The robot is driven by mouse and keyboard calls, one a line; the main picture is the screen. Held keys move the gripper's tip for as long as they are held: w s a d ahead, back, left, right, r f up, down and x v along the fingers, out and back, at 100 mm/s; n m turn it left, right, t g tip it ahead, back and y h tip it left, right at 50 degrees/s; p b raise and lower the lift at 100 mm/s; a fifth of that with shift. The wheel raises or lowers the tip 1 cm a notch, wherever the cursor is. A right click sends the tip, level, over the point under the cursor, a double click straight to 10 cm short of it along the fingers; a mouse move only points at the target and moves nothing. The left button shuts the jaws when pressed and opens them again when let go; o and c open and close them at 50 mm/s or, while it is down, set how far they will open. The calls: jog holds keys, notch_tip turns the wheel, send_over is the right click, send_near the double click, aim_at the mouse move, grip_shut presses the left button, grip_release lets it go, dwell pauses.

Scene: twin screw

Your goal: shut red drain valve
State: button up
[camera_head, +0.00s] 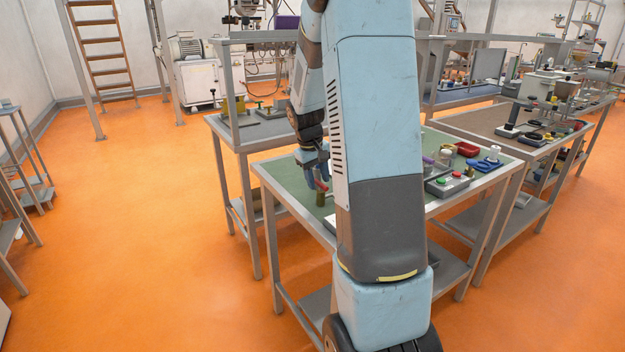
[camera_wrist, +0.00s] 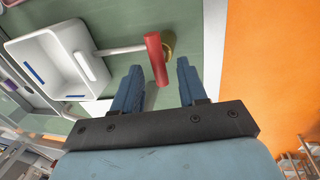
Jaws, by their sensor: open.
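The red drain valve (camera_wrist: 156,58) shows in the wrist view as a red bar-shaped handle over a round brass body (camera_wrist: 169,43). A thin pale rod runs left from it toward a white tray. My gripper (camera_wrist: 159,67) is open, with its two blue fingers either side of the handle's lower end as pictured. I cannot tell how deep the fingers reach; no contact shows. In the head view my gripper (camera_head: 316,180) points down over the near left corner of the green-topped table, right by the brass valve body (camera_head: 320,198). My arm hides part of that table.
The white tray (camera_wrist: 92,66) lies left of the valve in the wrist view. The green table (camera_head: 290,175) also carries a grey button box (camera_head: 447,185), a red tray (camera_head: 467,149) and blue-handled parts (camera_head: 485,165) at its right. Orange floor lies open to the left.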

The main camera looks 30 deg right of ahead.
notch_tip(320, 180, up, 13)
jog(key=a, duration=0.2)
jog(key=shift+a+r, duration=0.2)
jog(key=shift+a, duration=0.15)
dwell(0.5)
